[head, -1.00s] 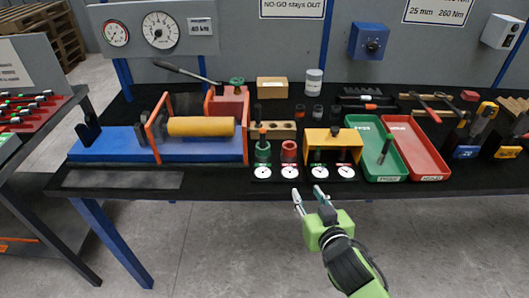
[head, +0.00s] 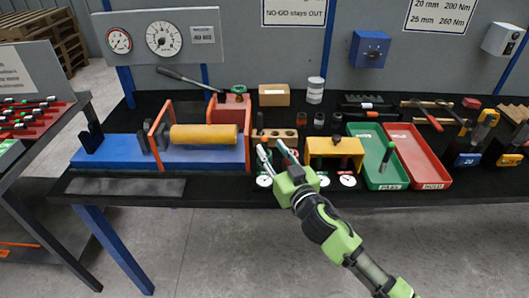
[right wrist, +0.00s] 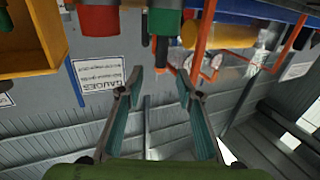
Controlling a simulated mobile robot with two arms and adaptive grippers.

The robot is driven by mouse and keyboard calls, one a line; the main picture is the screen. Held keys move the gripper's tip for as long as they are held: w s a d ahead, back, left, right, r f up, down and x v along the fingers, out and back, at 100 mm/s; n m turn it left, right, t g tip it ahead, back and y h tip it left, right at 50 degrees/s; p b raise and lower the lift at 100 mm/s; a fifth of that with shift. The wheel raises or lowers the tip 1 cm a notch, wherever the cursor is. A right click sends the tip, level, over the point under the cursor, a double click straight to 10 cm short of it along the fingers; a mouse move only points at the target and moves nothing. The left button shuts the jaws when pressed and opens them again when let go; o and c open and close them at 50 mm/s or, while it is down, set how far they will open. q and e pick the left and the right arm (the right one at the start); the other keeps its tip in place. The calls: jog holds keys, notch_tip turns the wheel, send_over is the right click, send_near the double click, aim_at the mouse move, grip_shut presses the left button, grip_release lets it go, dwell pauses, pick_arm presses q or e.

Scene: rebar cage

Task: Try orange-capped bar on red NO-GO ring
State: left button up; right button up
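My right gripper (head: 276,152) is open, fingers raised, in front of the gauge stands at the bench's front edge; it hides most of them in the head view. In the right wrist view, which is upside down, the gripper (right wrist: 158,92) has nothing between its fingertips. Beyond them is the green ring gauge (right wrist: 163,20) with a slim dark bar (right wrist: 162,52) standing in it; its cap is hard to make out there. The red NO-GO ring (right wrist: 100,20) is beside it, to the left in that view. My left gripper is not in view.
A yellow bridge-like stand (head: 334,146) is close right of the gripper. A green tray (head: 366,180) holding a bar and a red tray (head: 432,183) lie further right. An orange frame (head: 247,140) of the blue machine rises close on the left. A wooden block (head: 285,133) stands behind.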

aim_at(266, 142)
jog(key=shift+p+x, duration=0.4)
jog(key=shift+x, duration=2.5)
jog(key=shift+f, duration=0.15)
jog(key=shift+s, duration=0.1)
grip_shut()
